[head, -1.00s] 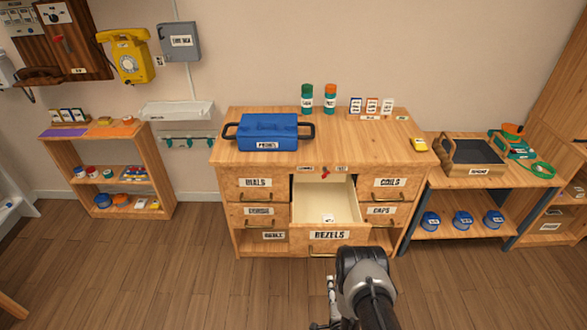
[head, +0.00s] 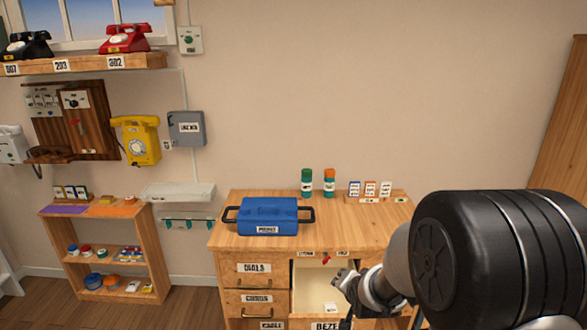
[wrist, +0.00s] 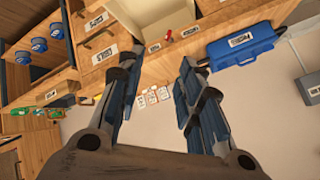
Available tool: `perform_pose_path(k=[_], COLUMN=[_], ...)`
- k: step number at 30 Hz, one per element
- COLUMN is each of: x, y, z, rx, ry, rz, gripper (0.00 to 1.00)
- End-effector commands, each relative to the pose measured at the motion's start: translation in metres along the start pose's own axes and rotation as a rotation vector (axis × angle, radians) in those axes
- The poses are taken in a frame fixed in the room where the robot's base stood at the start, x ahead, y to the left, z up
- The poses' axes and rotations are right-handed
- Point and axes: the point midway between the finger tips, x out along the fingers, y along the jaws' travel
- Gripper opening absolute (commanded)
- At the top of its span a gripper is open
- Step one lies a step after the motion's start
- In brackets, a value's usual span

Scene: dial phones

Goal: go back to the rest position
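My gripper (head: 350,285) is in front of the wooden drawer cabinet (head: 235,242), near the open drawer. In the wrist view my gripper (wrist: 155,75) has its two fingers spread apart with nothing between them. The open bezels drawer (head: 310,280) is pulled out and holds a small white labelled item (head: 330,307). My arm hides the right side of the cabinet in the head view.
A blue toolbox (head: 268,216) stands on the cabinet top, with a green bottle (head: 307,183) and an orange-capped bottle (head: 330,183) behind it. A low shelf (head: 105,250) stands left. A yellow phone (head: 140,140) hangs on the wall.

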Motion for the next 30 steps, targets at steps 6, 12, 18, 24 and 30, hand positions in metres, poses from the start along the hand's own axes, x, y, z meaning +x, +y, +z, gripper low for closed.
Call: perform_pose_path(k=[6, 12, 18, 24, 30], x=[-0.112, -0.211, -0.297, -0.345, -0.358], y=[-0.004, 0.015, 0.048, 0.076, 0.085], z=[-0.005, 0.018, 0.059, 0.093, 0.104], rx=[-0.191, -0.368, -0.535, -0.643, -0.674], ry=[-0.087, -0.189, -0.295, -0.375, -0.403], rz=[0.059, 0.104, 0.131, 0.142, 0.144], gripper=[0.34, 0.34, 0.34, 0.34, 0.34])
